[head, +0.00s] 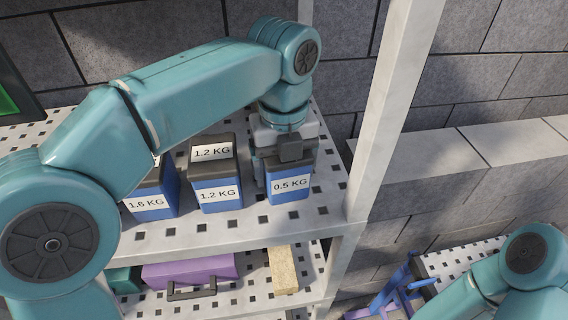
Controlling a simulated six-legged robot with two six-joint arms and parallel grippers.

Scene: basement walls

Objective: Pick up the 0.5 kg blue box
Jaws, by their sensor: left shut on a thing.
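The blue box labelled 0.5 KG (288,190) stands at the right end of the white perforated shelf (240,233). It has a dark top. My left gripper (290,150) is above and behind it, shut on the dark top of this box. The arm hides part of the area behind the box. The box looks upright and at shelf level; I cannot tell whether it touches the shelf. Part of my right arm shows at the lower right, but its gripper is outside the view.
Blue boxes labelled 1.2 KG (217,195) and 1.6 KG (150,203) stand to the left. A white post (392,110) rises right of the 0.5 KG box. A purple case (190,272) and a tan block (283,270) lie on the shelf below.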

